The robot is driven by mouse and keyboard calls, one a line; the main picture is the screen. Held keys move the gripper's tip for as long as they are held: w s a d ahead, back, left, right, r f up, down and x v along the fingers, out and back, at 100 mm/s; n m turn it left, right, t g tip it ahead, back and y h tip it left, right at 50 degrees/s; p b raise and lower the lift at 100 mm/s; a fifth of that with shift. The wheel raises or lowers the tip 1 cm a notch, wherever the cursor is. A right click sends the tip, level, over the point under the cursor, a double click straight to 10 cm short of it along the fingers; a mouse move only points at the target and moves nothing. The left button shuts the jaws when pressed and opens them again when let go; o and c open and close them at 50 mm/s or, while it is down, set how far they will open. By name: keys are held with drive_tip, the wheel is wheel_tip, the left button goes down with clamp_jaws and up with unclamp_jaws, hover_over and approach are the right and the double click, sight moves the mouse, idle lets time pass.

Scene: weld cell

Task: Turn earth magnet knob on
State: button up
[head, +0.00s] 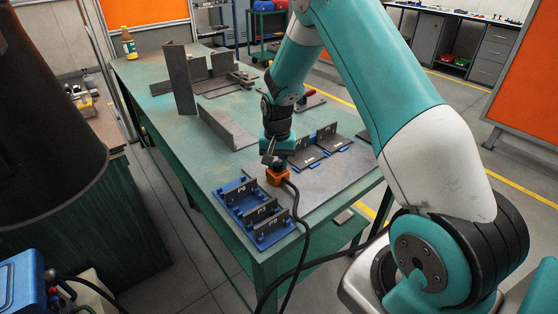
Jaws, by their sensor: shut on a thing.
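The earth magnet (277,177) is a small orange block with a black cable. It stands on the grey steel plate near the front right of the green table. My gripper (272,161) reaches down from above and is shut at the top of the magnet, on its dark knob. The knob is mostly hidden by the fingers, and its turned position cannot be told.
A blue tray with upright plates marked P (243,190) sits just left of the magnet. Another blue fixture with dark plates (325,150) lies behind it to the right. Steel angles (225,127) stand farther back. The black cable (297,235) hangs over the front edge.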

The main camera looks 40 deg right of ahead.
sight(278, 163)
drive_tip(key=shift+m, duration=0.5)
drive_tip(key=o, duration=0.9)
drive_tip(key=shift+o, duration=0.2)
wheel_tip(278, 163, up, 18)
drive_tip(key=shift+f+b, duration=0.25)
drive_tip(key=shift+b, duration=0.15)
